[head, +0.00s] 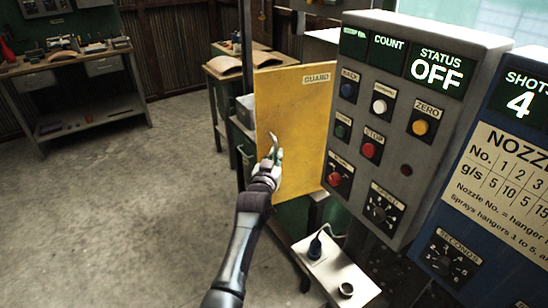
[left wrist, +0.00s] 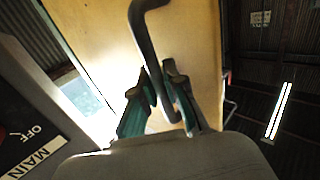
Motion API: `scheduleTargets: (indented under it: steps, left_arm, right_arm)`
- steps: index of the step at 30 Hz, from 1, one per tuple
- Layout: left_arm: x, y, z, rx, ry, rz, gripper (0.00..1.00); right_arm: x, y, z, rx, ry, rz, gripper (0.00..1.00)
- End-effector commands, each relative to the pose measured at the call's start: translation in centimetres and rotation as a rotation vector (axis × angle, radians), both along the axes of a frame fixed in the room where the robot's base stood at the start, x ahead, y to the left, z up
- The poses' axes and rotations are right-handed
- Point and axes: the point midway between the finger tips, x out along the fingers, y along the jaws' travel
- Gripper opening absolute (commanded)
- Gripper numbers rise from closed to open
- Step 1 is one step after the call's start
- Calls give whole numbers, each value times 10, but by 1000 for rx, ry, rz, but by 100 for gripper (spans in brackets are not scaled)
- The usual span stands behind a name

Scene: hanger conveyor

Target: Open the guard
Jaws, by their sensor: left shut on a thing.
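The guard (head: 300,110) is a yellow panel with a GUARD label, standing upright left of the grey control box in the head view. It also fills the middle of the left wrist view (left wrist: 200,45). A dark bent handle (left wrist: 150,45) is on its face. My left gripper (head: 273,155) is at the guard's lower left part. In the left wrist view its two teal fingers (left wrist: 165,105) are closed around the handle's lower part. The guard's panel looks swung at an angle to the control box. My right gripper is not in view.
The grey control box (head: 405,190) with buttons and a STATUS OFF display stands close on the right. A blue panel (head: 490,225) is beyond it. A small white shelf (head: 335,270) is below. Workbenches (head: 75,75) stand behind; the floor (head: 140,215) on the left is clear.

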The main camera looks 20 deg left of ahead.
Motion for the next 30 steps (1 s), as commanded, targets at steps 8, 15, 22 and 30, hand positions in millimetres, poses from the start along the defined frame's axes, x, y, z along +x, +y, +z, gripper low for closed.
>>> scheduleTargets:
  steps: [8, 15, 22, 30]
  left_arm:
    - [0, 1, 1, 2, -3, 2, 32]
    - [0, 1, 0, 0, -1, 0, 37]
    - [-11, 0, -1, 0, 0, 1, 37]
    - [-66, -3, -2, -1, 0, 1, 37]
  right_arm:
    - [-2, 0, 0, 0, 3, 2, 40]
    - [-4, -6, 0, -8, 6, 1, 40]
    - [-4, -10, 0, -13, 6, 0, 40]
    - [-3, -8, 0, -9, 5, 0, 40]
